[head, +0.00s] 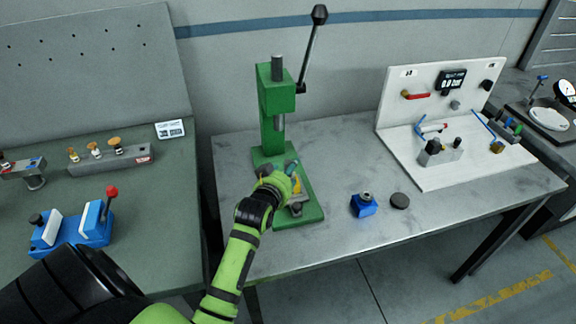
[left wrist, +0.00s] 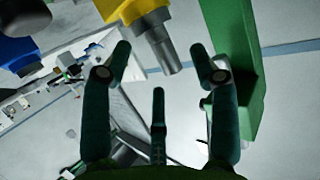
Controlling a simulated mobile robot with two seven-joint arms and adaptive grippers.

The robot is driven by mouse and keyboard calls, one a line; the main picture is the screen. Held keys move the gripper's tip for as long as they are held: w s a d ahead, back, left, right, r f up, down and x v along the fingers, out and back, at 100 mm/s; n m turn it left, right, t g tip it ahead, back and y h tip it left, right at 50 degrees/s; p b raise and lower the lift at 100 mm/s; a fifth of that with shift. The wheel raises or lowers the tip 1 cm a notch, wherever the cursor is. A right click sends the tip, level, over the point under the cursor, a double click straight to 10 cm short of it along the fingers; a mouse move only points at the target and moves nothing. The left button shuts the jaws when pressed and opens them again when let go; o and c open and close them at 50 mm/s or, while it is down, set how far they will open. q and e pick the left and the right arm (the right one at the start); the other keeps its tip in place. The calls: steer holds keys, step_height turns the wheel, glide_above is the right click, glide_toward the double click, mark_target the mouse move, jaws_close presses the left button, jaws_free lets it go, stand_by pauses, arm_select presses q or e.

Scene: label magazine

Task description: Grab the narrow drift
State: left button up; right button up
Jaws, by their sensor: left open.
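My left gripper (head: 283,184) reaches in at the foot of the green arbor press (head: 276,95) and covers part of what stands there. A blue-and-black piece (left wrist: 20,45) shows at the upper left of that view. The green press column (left wrist: 238,70) stands close by the right finger.
On the grey table, a blue block (head: 363,207) and a dark round disc (head: 400,201) lie right of the press. A white fixture board (head: 425,170) stands farther right. The left bench holds a grey rack (head: 128,158) and a blue fixture (head: 85,232).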

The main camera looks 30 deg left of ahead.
arm_select(q)
steer(key=shift+p+x, duration=0.3)
steer(key=shift+x, duration=1.6)
steer(key=shift+a, duration=0.1)
jaws_close()
steer(key=shift+r, duration=0.15)
